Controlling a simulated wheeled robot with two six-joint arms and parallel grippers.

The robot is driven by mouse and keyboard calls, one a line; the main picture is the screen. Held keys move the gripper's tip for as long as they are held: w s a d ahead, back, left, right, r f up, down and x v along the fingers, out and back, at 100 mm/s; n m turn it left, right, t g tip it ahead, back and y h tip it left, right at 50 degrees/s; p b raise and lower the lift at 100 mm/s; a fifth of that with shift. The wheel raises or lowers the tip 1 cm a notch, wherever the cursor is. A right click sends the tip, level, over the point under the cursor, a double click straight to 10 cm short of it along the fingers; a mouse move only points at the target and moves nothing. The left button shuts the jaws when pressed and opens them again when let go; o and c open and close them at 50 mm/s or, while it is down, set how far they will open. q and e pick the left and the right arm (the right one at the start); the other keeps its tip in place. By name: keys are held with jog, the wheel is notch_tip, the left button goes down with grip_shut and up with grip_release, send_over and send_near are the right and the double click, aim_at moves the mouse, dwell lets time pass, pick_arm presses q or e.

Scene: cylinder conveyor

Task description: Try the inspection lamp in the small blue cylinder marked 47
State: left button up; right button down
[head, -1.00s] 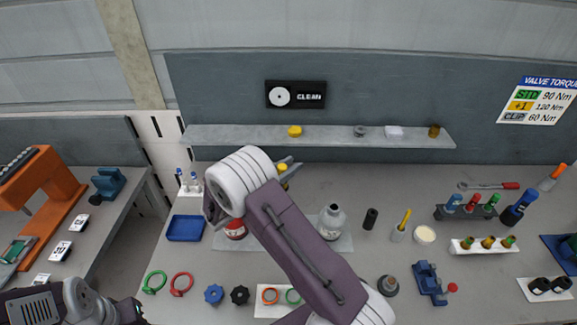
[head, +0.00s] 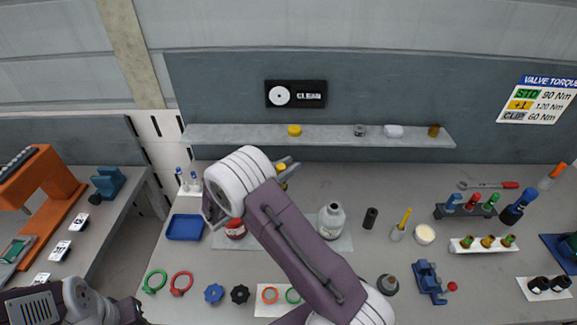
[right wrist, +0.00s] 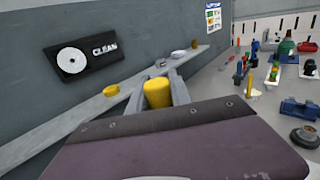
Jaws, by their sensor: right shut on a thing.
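My right gripper (head: 288,169) is shut on a yellow cylindrical thing (head: 281,169), held up in front of the back wall; my own forearm hides part of it. In the right wrist view the yellow thing (right wrist: 157,93) stands between the two grey fingers. I cannot tell whether it is the inspection lamp. I find no small blue cylinder marked 47. A small red cylinder (head: 235,231) and a grey cylinder with an open neck (head: 331,222) stand on a pale mat on the bench. Of my left arm only links show at the lower left; its gripper is not seen.
A shelf (head: 230,135) with several small items runs along the wall under a CLEAN sign (head: 295,94). A blue tray (head: 185,228), coloured rings and knobs lie at the bench's left. Racks, a blue vise (head: 428,281) and a blue-and-black bottle-like thing (head: 519,207) crowd the right.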

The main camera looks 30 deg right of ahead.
jog(key=shift+f+b, duration=1.9)
jog(key=shift+f, duration=0.8)
jog(key=shift+r, duration=0.15)
notch_tip(320, 180, up, 10)
jog(key=p, duration=0.8)
dwell(0.3)
dwell(0.3)
dwell(1.0)
